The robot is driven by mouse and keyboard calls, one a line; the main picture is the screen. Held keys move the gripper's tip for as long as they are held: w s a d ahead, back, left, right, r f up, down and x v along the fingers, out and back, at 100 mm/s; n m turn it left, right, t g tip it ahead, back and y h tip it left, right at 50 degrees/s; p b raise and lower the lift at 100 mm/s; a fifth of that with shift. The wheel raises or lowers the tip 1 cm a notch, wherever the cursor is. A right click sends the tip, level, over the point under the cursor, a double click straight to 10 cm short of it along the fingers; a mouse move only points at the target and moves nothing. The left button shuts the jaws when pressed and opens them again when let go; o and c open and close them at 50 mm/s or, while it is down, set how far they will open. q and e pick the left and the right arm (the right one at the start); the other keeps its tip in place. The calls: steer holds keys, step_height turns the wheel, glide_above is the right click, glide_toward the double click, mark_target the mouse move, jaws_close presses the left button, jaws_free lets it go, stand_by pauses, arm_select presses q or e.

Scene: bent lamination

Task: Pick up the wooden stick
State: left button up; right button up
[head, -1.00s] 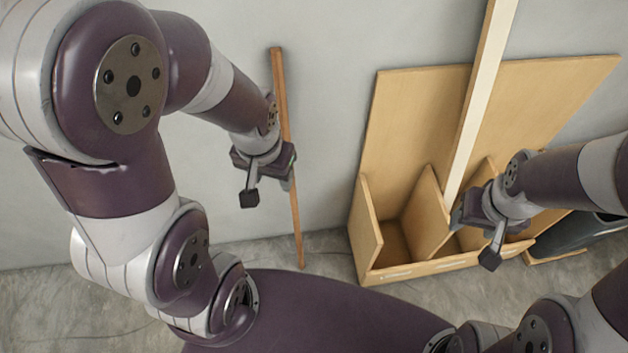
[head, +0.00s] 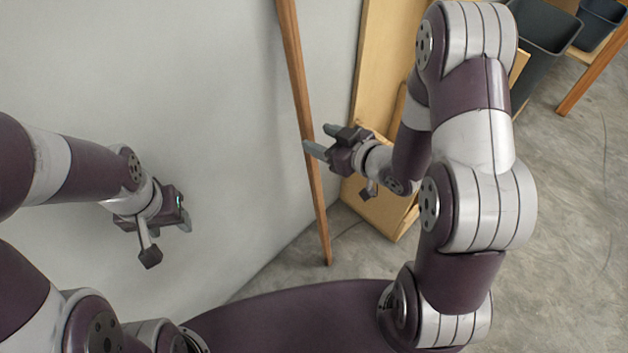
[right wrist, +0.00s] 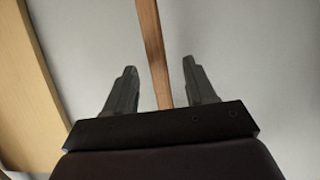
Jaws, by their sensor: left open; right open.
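The wooden stick (head: 299,92) is a long, thin brown bar leaning almost upright against the grey wall in the head view. Its lower end is on the floor and its upper end runs out of the picture. My right gripper (head: 318,140) is open beside the stick, coming from the right. In the right wrist view the stick (right wrist: 153,48) runs between the two spread fingers of my right gripper (right wrist: 160,85), with gaps on both sides. My left gripper (head: 184,208) is open and empty near the wall at the left, well apart from the stick; its fingers are mostly hidden.
A wooden box rack (head: 376,215) stands right of the stick, partly behind my right arm. Grey bins (head: 541,38) are at the upper right, near another wooden bar (head: 592,72). The wall (head: 215,90) left of the stick is bare. The floor (head: 560,220) at right is open.

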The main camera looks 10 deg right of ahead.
mark_target(311, 133)
steer(key=b+x, duration=0.1)
steer(key=x, duration=0.4)
steer(key=shift+w+d, duration=0.15)
steer(key=shift+d, duration=0.1)
steer(key=shift+r, duration=0.1)
jaws_close()
